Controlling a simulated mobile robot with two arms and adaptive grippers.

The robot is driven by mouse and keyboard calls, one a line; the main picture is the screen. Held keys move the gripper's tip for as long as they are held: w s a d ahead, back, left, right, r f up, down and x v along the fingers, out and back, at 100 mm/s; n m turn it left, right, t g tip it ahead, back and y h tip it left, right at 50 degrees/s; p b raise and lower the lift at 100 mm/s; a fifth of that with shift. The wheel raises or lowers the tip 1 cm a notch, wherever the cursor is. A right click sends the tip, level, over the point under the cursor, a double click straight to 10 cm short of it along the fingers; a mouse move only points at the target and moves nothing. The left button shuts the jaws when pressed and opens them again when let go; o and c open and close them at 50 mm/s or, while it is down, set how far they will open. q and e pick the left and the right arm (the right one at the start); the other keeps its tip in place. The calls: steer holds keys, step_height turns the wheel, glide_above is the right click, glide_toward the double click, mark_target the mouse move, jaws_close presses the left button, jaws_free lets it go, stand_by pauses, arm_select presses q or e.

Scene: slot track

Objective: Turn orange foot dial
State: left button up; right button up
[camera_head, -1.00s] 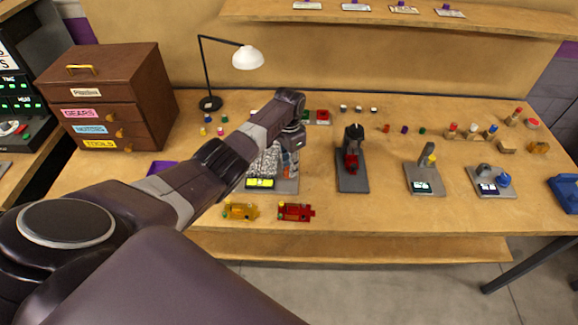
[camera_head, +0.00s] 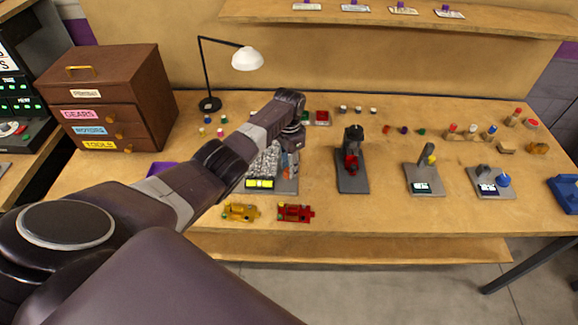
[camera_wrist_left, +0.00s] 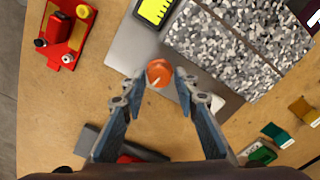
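The orange dial (camera_wrist_left: 159,73) shows in the left wrist view as a small round knob with a pale pointer line. It sits on a grey plate (camera_wrist_left: 130,48) beside a yellow-green display (camera_wrist_left: 155,11) and a speckled grey slab (camera_wrist_left: 235,40). My left gripper (camera_wrist_left: 160,82) points down at the dial, with one blue-grey finger on each side and narrow gaps at the tips. In the head view my left gripper (camera_head: 291,166) is over the right part of this plate and hides much of the dial. My right gripper is not in view.
A yellow toy car (camera_head: 240,212) and a red one (camera_head: 295,213) lie near the table's front edge. A dark stand with a red part (camera_head: 352,180) is to the right. A lamp (camera_head: 209,103) and a brown drawer cabinet (camera_head: 105,95) stand at the back left.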

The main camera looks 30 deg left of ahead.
arm_select(q)
step_height(320, 180, up, 12)
stand_by(0.6)
stand_by(0.4)
